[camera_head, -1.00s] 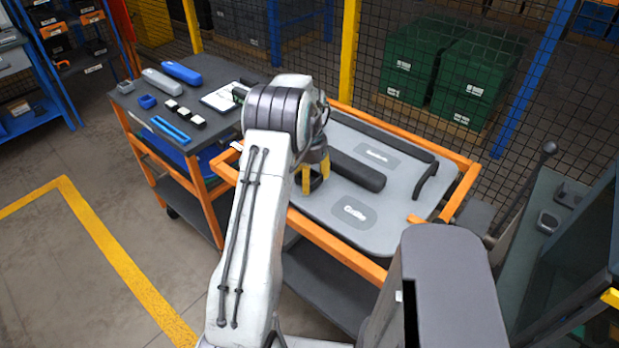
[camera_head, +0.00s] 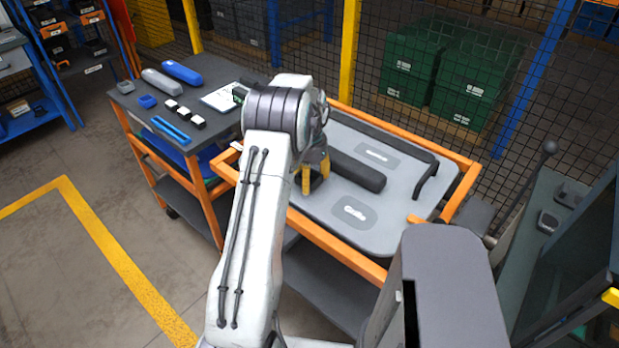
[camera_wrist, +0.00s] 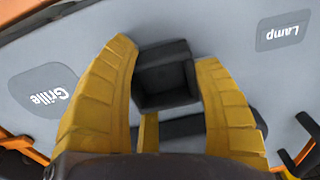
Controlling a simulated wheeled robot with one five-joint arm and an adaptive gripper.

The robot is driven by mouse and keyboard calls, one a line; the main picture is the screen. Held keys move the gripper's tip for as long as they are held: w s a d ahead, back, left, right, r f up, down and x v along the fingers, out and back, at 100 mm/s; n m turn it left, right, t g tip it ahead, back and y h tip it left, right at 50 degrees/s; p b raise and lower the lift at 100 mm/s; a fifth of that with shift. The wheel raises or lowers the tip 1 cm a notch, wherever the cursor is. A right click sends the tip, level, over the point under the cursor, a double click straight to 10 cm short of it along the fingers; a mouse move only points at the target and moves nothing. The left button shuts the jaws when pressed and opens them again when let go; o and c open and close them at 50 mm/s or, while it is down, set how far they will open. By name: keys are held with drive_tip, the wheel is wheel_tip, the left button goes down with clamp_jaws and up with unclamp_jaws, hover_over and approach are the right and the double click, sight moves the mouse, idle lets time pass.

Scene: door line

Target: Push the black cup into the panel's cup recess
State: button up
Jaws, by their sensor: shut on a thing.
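The grey door panel (camera_head: 310,212) lies in the orange-framed cart. My gripper (camera_head: 316,172) is over its left end. In the wrist view, the black cup (camera_wrist: 165,78) is a small square, open box between the yellow fingers of my gripper (camera_wrist: 168,58), which are closed around it. The cup is against or just above the panel; I cannot tell which. The cup recess is not visible, hidden by the cup and fingers. The wrist view shows a "Grille" patch (camera_wrist: 43,92) to the left and a "Lamp" patch (camera_wrist: 284,31) to the right.
A dark padded bar (camera_head: 358,171) on the panel lies close right of my gripper. A black handle (camera_head: 426,182) and a long dark trim strip (camera_head: 385,135) are farther right and back. An orange rail (camera_head: 345,256) edges the cart. A parts table (camera_head: 190,98) stands left.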

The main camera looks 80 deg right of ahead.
drive_tip(key=shift+f+b, duration=0.4)
drive_tip(key=shift+f, duration=0.15)
idle(0.4)
drive_tip(key=o, duration=1.3)
drive_tip(key=shift+o, duration=0.2)
drive_tip(key=shift+r, duration=0.1)
wheel_tip(320, 180, up, 12)
